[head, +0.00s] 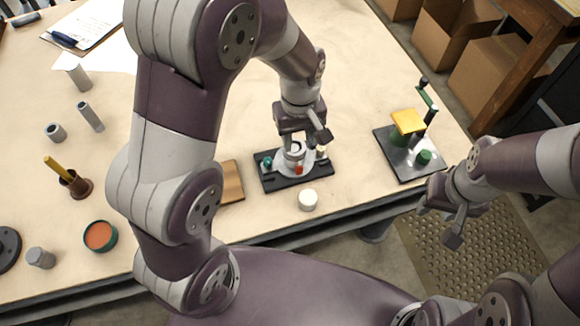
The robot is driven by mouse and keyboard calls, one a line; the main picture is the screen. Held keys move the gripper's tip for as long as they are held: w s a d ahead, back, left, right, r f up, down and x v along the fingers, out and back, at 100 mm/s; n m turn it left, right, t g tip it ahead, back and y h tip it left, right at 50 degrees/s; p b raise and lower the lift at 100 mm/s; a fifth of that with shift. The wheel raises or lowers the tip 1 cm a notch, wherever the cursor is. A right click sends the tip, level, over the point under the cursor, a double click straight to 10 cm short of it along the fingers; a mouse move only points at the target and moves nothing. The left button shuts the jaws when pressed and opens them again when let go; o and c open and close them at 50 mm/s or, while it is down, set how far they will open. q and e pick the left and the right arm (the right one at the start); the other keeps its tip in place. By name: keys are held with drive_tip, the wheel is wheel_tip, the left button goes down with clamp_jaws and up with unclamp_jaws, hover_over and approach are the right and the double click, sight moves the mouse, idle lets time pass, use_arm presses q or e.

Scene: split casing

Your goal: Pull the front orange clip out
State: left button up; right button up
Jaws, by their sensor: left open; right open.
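The casing (294,158), a white and grey round part, sits on a black base plate (286,183) near the table's front edge. The orange clip (299,170) shows as a small orange-red spot on the casing's front side. My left gripper (301,143) is open, directly over the casing with its fingers pointing down. It hides part of the casing's top and back, and I cannot tell whether it touches it. My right gripper (443,218) is open and empty, off the table's front right edge, far from the casing.
A white cylinder (308,200) stands just in front of the base plate. A wooden block (230,182) lies to its left, partly behind my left arm. A crank fixture with a yellow block (408,121) stands to the right. Bare table lies between the fixture and the casing.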

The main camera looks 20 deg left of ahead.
use_arm(q)
hover_over(299, 167)
drive_tip(key=f, duration=0.2)
drive_tip(key=d+f, duration=0.1)
drive_tip(key=f, duration=0.1)
drive_tip(key=shift+f, duration=0.25)
drive_tip(key=f, duration=0.4)
drive_tip(key=a+f, duration=0.1)
drive_tip(key=f, duration=0.1)
drive_tip(key=shift+f, duration=0.3)
drive_tip(key=shift+d+f, duration=0.15)
drive_tip(key=shift+f, duration=0.15)
